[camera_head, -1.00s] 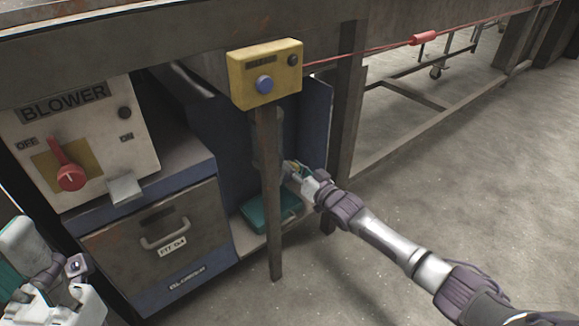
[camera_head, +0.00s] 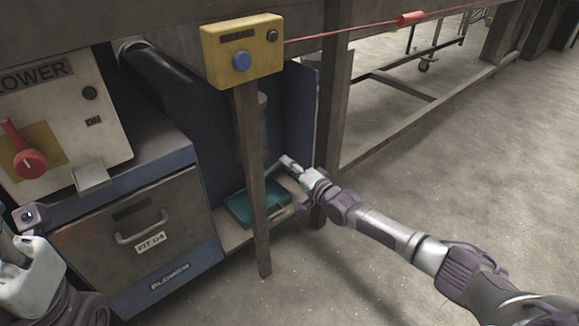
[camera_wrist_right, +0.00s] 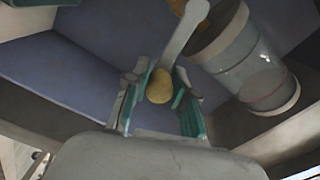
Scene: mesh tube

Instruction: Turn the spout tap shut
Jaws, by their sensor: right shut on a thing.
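The tap shows in the right wrist view as a grey bar (camera_wrist_right: 182,35) ending in a round yellow knob (camera_wrist_right: 159,86). My right gripper (camera_wrist_right: 160,92) is shut on this knob, with a teal-padded finger on each side. In the head view, my right gripper (camera_head: 300,175) is low in the blue cabinet recess, right of the post, and the pale bar (camera_head: 288,162) reaches to it.
A clear cylinder (camera_wrist_right: 268,75) stands close right of the bar in the wrist view. A teal tray (camera_head: 238,208) lies on the recess floor. A rusty post (camera_head: 252,165) under a yellow button box (camera_head: 243,55) stands in front. Open floor (camera_head: 450,165) lies to the right.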

